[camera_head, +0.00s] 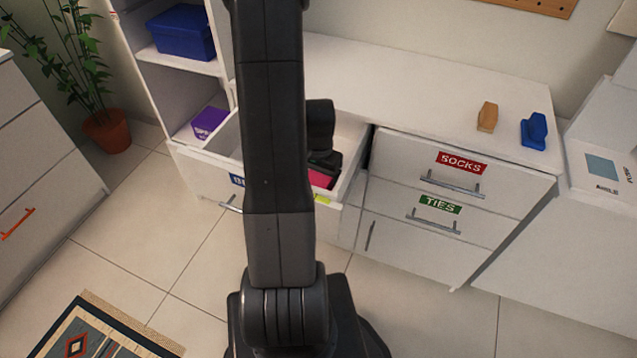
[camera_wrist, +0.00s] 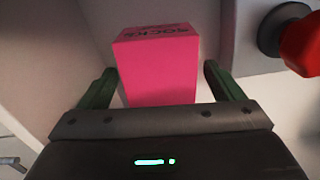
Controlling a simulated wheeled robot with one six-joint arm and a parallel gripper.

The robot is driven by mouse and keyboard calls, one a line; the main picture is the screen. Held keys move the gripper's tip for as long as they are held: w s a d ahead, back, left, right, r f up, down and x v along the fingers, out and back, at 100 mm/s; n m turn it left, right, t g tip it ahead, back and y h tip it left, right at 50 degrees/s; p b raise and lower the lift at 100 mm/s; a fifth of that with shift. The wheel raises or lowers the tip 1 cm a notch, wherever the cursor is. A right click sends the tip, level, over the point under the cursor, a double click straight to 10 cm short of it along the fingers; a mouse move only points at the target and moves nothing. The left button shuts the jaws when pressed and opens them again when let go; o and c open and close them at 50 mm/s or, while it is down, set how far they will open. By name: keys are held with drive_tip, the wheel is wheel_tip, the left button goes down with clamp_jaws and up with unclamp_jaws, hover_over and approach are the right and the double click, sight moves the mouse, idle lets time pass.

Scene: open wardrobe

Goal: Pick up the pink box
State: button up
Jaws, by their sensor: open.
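The pink box (camera_wrist: 157,70) stands inside an open white drawer, with dark lettering on its top face that looks like "SOCKS". In the head view only a small pink part of the box (camera_head: 321,179) shows; my arm hides the rest. My gripper (camera_wrist: 160,88) is open, with one green finger on each side of the box's near part. A gap shows at the left finger; I cannot tell whether the right finger touches. In the head view my gripper is mostly hidden behind my arm, down in the drawer.
The open drawer (camera_head: 205,180) has walls close around my gripper. A red knob-like object (camera_wrist: 300,45) is at the right in the wrist view. Shut drawers labelled SOCKS (camera_head: 461,163) and TIES (camera_head: 440,207) are to the right. A purple box (camera_head: 208,123) and blue bin (camera_head: 182,32) sit on shelves.

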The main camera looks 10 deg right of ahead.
drive_tip(key=shift+c, duration=0.5)
drive_tip(key=c, duration=1)
drive_tip(key=shift+r, duration=0.15)
